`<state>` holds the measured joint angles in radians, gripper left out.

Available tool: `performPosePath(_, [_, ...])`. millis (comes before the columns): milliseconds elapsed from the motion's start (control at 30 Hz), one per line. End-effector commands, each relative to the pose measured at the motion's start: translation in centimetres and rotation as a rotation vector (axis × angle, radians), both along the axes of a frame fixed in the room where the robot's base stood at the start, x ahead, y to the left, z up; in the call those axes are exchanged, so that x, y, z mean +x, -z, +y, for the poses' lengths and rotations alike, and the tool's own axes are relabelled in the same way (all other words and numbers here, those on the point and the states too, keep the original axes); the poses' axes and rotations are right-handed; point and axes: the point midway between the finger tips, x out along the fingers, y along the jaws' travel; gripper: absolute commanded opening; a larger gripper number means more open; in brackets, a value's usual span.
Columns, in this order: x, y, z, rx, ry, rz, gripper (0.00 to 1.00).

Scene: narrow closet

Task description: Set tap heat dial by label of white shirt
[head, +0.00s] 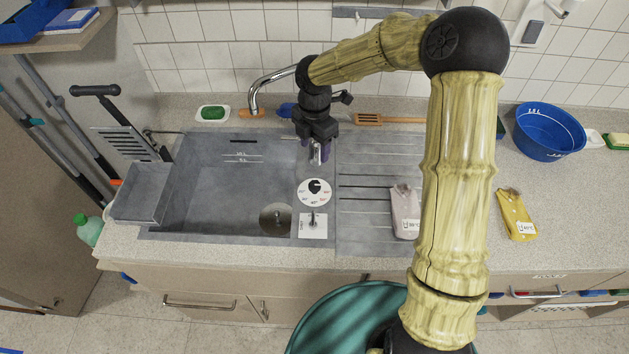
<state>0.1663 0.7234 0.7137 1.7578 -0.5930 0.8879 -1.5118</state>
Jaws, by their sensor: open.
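The tap heat dial (315,191) is a round white face with a black knob and small temperature marks, some of them red, on the sink's right rim. Its exact setting is too small to read. The whitish folded shirt (404,201) lies on the ribbed drainboard right of the dial, partly beside my arm. Its white label (407,228) faces up at the near end, but its figures are too small to read surely. My gripper (320,156) is open and empty above the sink's right edge, behind the dial and apart from it.
A small lever plate (313,226) sits just in front of the dial. The curved tap (254,98) stands at the back. A yellow folded shirt (515,212) with a label and a blue basin (549,132) are on the right counter. The sink basin (235,185) is empty.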

Motion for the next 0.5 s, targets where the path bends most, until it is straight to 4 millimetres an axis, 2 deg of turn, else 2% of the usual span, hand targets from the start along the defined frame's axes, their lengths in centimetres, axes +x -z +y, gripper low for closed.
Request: performPosePath(500, [-0.1, 9.0, 0.0, -0.001, -0.001, 0.004, 0.56])
